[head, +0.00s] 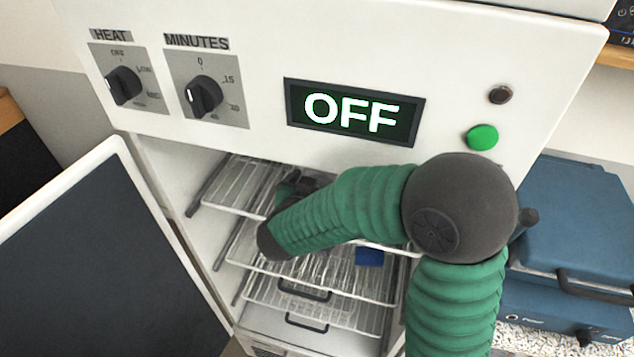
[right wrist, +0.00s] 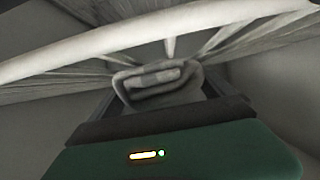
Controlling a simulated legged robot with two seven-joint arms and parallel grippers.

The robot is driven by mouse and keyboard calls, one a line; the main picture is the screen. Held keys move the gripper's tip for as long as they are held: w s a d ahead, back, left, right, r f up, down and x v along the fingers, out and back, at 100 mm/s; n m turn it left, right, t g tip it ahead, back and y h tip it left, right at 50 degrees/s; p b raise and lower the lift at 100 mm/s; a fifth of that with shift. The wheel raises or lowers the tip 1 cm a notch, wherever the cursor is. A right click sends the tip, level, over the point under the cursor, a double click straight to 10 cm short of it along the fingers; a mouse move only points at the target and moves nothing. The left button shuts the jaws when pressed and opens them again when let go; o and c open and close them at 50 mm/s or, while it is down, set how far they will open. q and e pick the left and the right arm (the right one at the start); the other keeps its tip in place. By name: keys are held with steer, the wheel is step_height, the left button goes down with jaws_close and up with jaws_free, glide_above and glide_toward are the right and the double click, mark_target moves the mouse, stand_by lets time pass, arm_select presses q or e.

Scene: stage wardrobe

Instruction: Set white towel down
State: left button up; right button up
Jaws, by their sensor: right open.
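The white towel (right wrist: 162,84) looks grey in the dim light of the right wrist view. It is a small folded or rolled bundle, directly in front of my right gripper (right wrist: 160,97) and between its fingers. The fingers are open, and I cannot tell whether they touch the cloth. In the head view my right gripper (head: 296,187) is inside the open cabinet (head: 165,165), at the upper wire shelf (head: 240,180), partly hidden by my forearm. The towel cannot be made out in the head view. My left gripper is not in view.
The cabinet door (head: 95,265) stands open at left. A display (head: 354,113) reading OFF, two knobs and a green button (head: 482,137) are above the opening. A blue object (head: 369,257) lies on a lower shelf. A blue case (head: 575,215) stands at right.

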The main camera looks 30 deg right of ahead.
steer(key=shift+s+a+r, duration=0.1)
steer(key=shift+a+r, duration=0.05)
steer(key=p+v, duration=0.1)
steer(key=v, duration=1.1)
steer(key=shift+a+p, duration=0.1)
steer(key=shift+p, duration=0.2)
steer(key=shift+d+f, duration=0.2)
steer(key=shift+d, duration=0.15)
